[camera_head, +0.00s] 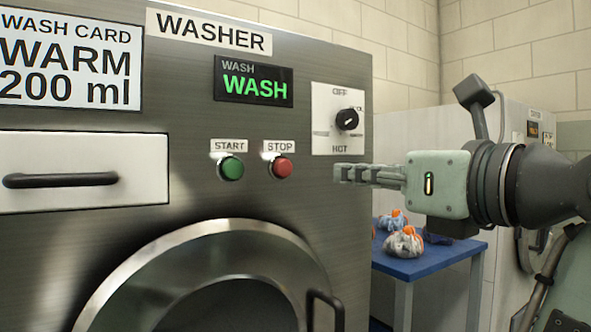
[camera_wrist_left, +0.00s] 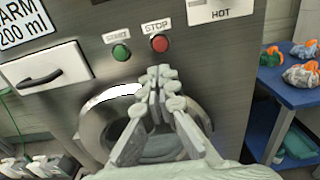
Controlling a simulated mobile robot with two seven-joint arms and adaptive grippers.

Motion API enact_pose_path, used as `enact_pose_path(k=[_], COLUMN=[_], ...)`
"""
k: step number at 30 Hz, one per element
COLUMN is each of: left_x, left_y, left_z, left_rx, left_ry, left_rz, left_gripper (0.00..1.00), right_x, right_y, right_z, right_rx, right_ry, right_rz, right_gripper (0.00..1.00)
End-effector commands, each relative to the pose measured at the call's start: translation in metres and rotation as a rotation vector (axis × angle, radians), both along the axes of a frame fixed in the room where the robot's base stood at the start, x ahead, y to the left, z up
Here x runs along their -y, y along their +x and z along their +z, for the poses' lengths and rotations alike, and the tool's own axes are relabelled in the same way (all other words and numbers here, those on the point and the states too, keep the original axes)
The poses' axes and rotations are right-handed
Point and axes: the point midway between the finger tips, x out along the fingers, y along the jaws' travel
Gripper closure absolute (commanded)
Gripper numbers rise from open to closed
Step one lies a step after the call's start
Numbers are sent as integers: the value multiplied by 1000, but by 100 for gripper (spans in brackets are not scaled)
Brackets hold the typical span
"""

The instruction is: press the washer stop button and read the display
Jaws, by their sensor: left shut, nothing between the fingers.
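The washer (camera_head: 190,130) has a red stop button (camera_head: 281,168) under a STOP label, and it also shows in the left wrist view (camera_wrist_left: 159,43). The display (camera_head: 253,82) shows a small grey WASH and a large green WASH. My left gripper (camera_head: 340,173) is shut and empty, right of the stop button in the head view. In the left wrist view its fingertips (camera_wrist_left: 159,76) appear just below the button, with a gap between them in the picture. I cannot tell the exact distance to the panel. My right gripper is not in view.
A green start button (camera_head: 230,168) sits left of the stop button. A dial (camera_head: 347,120) is above the gripper. The drawer handle (camera_head: 60,180) and door handle (camera_head: 325,310) stick out. A blue table (camera_head: 430,262) with bagged items (camera_head: 404,243) stands right of the washer.

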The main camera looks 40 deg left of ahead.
Motion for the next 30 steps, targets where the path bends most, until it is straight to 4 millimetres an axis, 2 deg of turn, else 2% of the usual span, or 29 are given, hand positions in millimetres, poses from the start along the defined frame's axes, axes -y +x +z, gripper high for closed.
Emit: enact_pose_path(k=[11,18,24,30], left_x=[-69,-107,-121,-123], left_y=[28,44,50,51], left_z=[-1,0,0,0], left_rx=[-1,0,1,1], left_ry=[-3,-2,0,0], left_rz=[1,1,0,0], left_gripper=[100,100,100,100], right_x=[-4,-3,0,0], right_y=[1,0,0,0], right_z=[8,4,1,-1], right_rx=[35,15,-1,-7], right_ry=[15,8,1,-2], right_rz=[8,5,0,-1], right_gripper=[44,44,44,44])
